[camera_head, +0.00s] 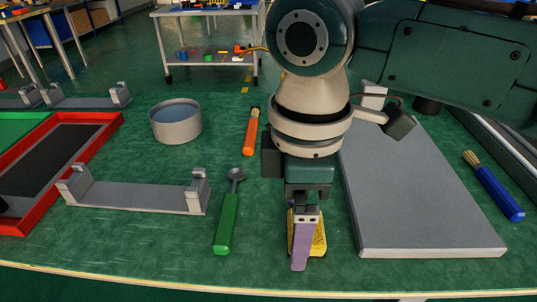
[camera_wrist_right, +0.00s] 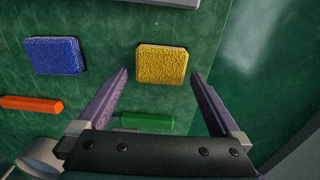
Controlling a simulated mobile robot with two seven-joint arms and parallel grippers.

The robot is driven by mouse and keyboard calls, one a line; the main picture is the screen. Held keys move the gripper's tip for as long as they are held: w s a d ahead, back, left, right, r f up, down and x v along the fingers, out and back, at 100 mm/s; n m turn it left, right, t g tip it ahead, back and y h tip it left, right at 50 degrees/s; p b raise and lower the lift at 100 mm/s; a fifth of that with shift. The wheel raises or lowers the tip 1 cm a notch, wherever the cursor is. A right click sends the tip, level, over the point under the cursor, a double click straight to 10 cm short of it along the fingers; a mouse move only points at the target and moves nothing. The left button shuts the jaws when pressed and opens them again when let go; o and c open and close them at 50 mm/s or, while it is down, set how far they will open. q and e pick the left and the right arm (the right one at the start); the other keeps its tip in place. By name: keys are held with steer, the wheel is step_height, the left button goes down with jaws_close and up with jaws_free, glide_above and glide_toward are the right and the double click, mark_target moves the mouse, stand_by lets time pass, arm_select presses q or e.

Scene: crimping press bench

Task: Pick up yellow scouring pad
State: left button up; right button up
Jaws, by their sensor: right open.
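The yellow scouring pad (camera_wrist_right: 162,65) lies flat on the green bench top. In the wrist view it shows in the gap between my right gripper's purple fingers, just beyond their tips. My right gripper (camera_wrist_right: 160,74) is open and empty, pointing down at the pad. In the head view the right gripper (camera_head: 305,268) stands in front of the yellow pad (camera_head: 321,241) and hides most of it; only yellow edges show beside the finger. How high the fingertips are above the bench is hard to tell. My left gripper is in neither view.
A blue pad (camera_wrist_right: 55,56) lies left of the yellow one in the wrist view. In the head view, a green-handled tool (camera_head: 227,225), an orange-handled tool (camera_head: 250,135), a grey bracket (camera_head: 135,197) and a round pan (camera_head: 175,127) stand left; a grey plate (camera_head: 420,200) lies right.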

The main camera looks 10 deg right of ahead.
steer(key=shift+f, duration=0.2)
steer(key=c, duration=1.2)
step_height(320, 180, up, 20)
steer(key=p, duration=0.6)
steer(key=shift+c, duration=0.2)
steer(key=o, duration=0.8)
steer(key=shift+c, duration=0.2)
steer(key=c, duration=0.7)
